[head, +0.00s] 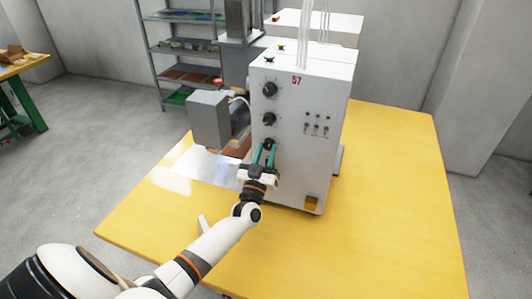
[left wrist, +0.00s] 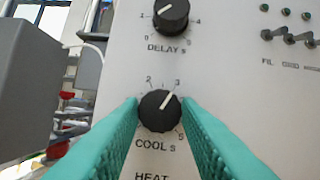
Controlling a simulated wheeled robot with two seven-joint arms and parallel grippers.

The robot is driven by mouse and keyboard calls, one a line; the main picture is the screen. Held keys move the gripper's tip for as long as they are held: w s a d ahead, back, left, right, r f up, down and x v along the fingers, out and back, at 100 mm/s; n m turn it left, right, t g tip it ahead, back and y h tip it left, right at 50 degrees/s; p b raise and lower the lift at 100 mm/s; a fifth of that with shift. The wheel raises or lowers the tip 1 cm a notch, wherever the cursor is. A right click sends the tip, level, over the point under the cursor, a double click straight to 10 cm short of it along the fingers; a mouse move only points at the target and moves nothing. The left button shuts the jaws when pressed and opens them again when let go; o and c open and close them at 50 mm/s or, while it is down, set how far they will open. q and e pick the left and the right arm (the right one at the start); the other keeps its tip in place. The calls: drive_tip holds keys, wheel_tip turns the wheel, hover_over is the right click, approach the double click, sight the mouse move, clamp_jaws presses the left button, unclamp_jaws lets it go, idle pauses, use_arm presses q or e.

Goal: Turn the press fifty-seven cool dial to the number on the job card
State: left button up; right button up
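The press (head: 300,130) is a white cabinet marked 57 on the yellow table. Its black COOL dial (left wrist: 160,111) shows in the left wrist view, its white pointer line aimed up and right, at about 3. In the head view the dial (head: 268,144) is partly covered by my fingers. My left gripper (head: 264,155) has its teal fingers on either side of the dial, and in the left wrist view (left wrist: 160,112) both tips appear against its edges. No readable job card shows; a small white piece (head: 203,223) stands beside my left arm. My right gripper is out of view.
The DELAY dial (left wrist: 171,15) is just above the COOL dial, and a HEAT label is below it. Small switches (head: 317,125) are to the right. A grey box (head: 209,119) juts out left of the panel. The table's right side (head: 400,190) is clear.

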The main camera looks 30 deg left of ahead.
use_arm(q)
drive_tip(key=shift+n, duration=0.4)
drive_tip(key=n+y, duration=0.1)
drive_tip(key=n, duration=0.1)
drive_tip(key=n+g+y+p, duration=0.1)
drive_tip(key=n, duration=0.2)
drive_tip(key=n+g+y, duration=0.1)
drive_tip(key=n, duration=0.1)
drive_tip(key=shift+d+r+y+p, duration=0.15)
drive_tip(key=shift+d+y+p, duration=0.1)
drive_tip(key=shift+y+p, duration=0.1)
drive_tip(key=shift+d+n+g+y+p, duration=0.1)
drive_tip(key=shift+n+g+y+p, duration=0.35)
drive_tip(key=shift+n, duration=1.1)
drive_tip(key=shift+n+g+y+p, duration=0.1)
drive_tip(key=shift+n+g+p, duration=0.65)
drive_tip(key=shift+n, duration=0.8)
drive_tip(key=o, duration=1)
drive_tip(key=shift+c, duration=0.2)
drive_tip(key=p+v, duration=0.1)
drive_tip(key=v, duration=1.1)
drive_tip(key=shift+r+p, duration=0.15)
drive_tip(key=shift+p, duration=0.25)
drive_tip(key=shift+w, duration=0.1)
